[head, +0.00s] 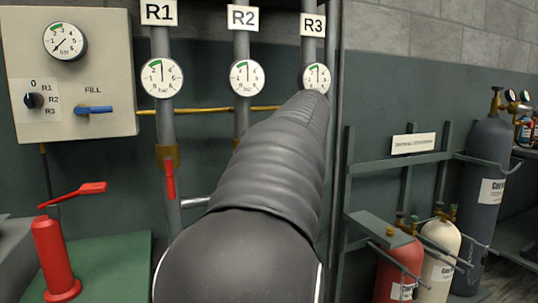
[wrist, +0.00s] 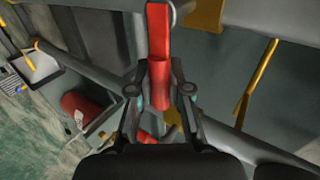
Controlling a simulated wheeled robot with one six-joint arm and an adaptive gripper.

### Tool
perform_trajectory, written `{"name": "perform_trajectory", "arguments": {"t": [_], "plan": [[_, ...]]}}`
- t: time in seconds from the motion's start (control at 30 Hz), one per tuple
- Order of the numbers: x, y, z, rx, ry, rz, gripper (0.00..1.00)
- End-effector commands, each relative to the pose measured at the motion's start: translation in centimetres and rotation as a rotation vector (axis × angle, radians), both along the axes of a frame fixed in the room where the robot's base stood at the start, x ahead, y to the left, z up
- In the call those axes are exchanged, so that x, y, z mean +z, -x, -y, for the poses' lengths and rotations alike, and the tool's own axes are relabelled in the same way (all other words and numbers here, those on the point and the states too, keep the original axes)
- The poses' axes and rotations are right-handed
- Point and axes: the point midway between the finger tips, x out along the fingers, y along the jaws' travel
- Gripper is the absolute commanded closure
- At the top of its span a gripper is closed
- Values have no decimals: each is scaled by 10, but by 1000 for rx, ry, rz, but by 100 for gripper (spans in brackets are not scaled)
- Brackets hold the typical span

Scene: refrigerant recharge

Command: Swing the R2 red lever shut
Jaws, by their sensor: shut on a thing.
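In the wrist view a red lever (wrist: 159,30) runs down from the top edge into my gripper (wrist: 160,92). The fingers are closed on its two sides, near its end. A brass-coloured fitting (wrist: 204,14) shows beside it. In the head view the R2 label (head: 242,17) and R2 gauge (head: 246,77) mark the middle pipe (head: 241,45). My arm covers the lower R2 pipe, so its lever and my gripper are hidden there. I cannot tell from the wrist view alone which pipe the held lever belongs to.
The R1 red lever (head: 170,180) hangs along its pipe at the left. The R3 gauge (head: 316,77) is partly behind my arm. A red hand pump (head: 56,258) stands at the lower left. Gas cylinders, one grey (head: 486,180), stand at the right beside a metal rack (head: 395,166).

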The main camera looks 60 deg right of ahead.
Motion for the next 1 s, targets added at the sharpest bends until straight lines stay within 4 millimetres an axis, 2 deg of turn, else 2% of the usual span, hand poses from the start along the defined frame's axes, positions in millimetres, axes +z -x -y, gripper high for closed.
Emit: {"name": "perform_trajectory", "arguments": {"t": [0.27, 0.3, 0.4, 0.77, 1.0], "plan": [[1, 0, 0, 0, 2, -1, 100], [1, 0, 0, 0, 2, -1, 77], [1, 0, 0, -1, 2, 0, 56], [3, 3, -1, -3, 2, 1, 56], [23, 26, -19, -5, 5, 1, 56]]}}
